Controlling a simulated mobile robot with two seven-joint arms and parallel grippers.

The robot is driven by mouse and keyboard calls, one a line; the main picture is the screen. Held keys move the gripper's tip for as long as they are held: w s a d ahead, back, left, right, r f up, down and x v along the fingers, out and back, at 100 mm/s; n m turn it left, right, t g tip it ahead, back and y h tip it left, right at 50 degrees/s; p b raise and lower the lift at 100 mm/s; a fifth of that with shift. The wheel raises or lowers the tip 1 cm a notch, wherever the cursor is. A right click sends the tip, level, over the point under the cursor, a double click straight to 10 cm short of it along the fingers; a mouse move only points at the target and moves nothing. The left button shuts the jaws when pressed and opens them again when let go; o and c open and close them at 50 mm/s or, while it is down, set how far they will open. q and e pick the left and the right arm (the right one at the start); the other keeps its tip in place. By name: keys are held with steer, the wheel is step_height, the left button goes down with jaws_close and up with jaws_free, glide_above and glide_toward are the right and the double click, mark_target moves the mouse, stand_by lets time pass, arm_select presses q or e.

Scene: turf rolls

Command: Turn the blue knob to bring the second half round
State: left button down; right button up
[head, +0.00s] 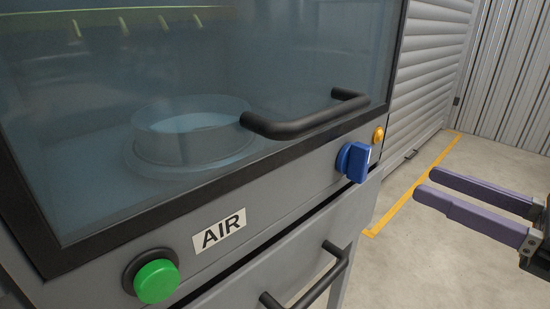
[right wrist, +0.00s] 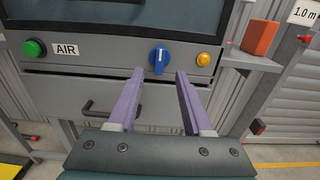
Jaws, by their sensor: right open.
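The blue knob (head: 353,162) sits on the grey front panel of a machine, below the right end of the window's black handle. In the right wrist view the blue knob (right wrist: 159,60) has a white pointer mark and shows beyond my fingertips, roughly between them. My right gripper (head: 432,184) is open, with two purple fingers apart and nothing between them. In the head view it is to the right of the knob and clear of it. The right wrist view shows the right gripper (right wrist: 159,72) pointing at the panel. My left gripper is not in view.
A green button (head: 156,281) and an AIR label (head: 219,229) are left of the knob; a yellow-orange button (head: 378,135) is right of it. A black window handle (head: 305,115) and drawer handle (head: 310,280) stick out. An orange block (right wrist: 260,37) sits on a ledge.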

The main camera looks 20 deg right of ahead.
mark_target(369, 157)
steer(key=x, duration=0.9)
steer(key=shift+w+r, duration=0.1)
steer(key=shift+w, duration=0.05)
steer(key=shift+c, duration=0.2)
jaws_close()
